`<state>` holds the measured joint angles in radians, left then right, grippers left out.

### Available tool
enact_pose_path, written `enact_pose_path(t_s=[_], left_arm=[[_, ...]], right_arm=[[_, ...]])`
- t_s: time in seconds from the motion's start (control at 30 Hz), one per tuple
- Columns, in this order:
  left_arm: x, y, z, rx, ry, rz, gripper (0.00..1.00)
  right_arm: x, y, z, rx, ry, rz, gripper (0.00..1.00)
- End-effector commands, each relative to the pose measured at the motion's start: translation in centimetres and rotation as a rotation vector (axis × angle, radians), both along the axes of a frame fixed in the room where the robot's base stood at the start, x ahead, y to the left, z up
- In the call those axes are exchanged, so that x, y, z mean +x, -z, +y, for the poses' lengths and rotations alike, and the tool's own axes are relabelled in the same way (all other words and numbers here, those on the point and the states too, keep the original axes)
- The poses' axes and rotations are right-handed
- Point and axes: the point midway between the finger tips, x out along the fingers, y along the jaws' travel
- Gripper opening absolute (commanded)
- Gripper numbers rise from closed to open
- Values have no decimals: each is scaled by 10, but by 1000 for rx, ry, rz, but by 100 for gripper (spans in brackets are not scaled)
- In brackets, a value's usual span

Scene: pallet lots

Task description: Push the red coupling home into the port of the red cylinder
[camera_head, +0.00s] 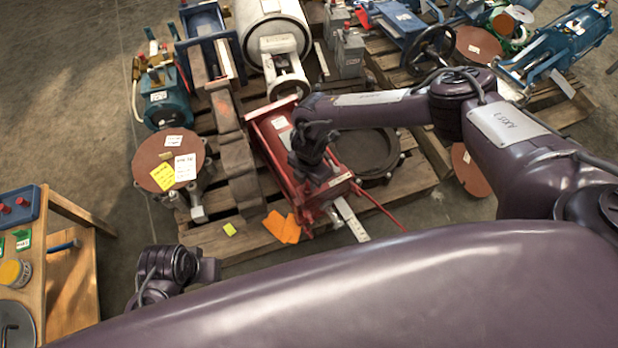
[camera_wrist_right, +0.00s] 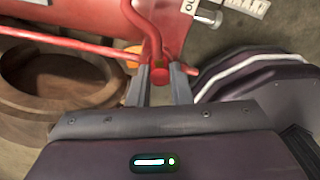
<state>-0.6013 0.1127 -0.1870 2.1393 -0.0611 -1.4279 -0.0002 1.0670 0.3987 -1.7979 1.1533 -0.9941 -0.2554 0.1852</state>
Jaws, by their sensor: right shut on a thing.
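The red cylinder (camera_head: 272,140) lies on a wooden pallet in the head view, and part of its red body (camera_wrist_right: 182,22) fills the top of the right wrist view. My right gripper (camera_head: 326,180) is over its near end, and my arm hides part of it. In the right wrist view my right gripper (camera_wrist_right: 160,80) is shut on the red coupling (camera_wrist_right: 159,73), at the end of a red hose (camera_wrist_right: 145,22). A small metal fitting (camera_wrist_right: 211,16) shows on the cylinder's side by a white label, apart from the coupling. My left gripper (camera_head: 208,270) is low at the left; its fingers are unclear.
A dark ring-shaped part (camera_head: 372,158) lies right of the cylinder, and a rusty bracket (camera_head: 238,165) stands left. A flange with a brown cover (camera_head: 152,160) sits farther left. Orange tags (camera_head: 284,228) lie at the near pallet edge. A wooden bench (camera_head: 62,270) stands at lower left.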

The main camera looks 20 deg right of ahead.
Motion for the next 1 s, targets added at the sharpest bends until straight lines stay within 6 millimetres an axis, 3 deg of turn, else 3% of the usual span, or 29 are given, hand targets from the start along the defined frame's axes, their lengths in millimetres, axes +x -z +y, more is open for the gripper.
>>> enact_pose_path(t_s=[0.1, 0.13, 0.3, 0.63, 0.8, 0.93, 1.0], left_arm=[[0, 3, 0, 0, 0, 0, 36], [0, 2, 0, 0, 0, 0, 36], [0, 2, 0, 0, 0, 0, 36], [0, -1, -1, -2, 2, -3, 36], [-1, -24, -5, -10, 16, -23, 36], [-1, -13, 0, 1, 1, 5, 36], [1, 1, 1, 0, -4, 2, 36]], right_arm=[[0, 4, 0, 0, 0, 0, 0], [0, 3, 0, 0, 0, 0, 21], [0, 3, 0, 0, 0, 0, 43], [0, 3, 0, 0, 0, 0, 44], [0, 2, 0, 0, 0, 0, 44], [1, -30, 0, 2, 1, -1, 44], [0, -42, -1, 1, 0, -1, 44]])
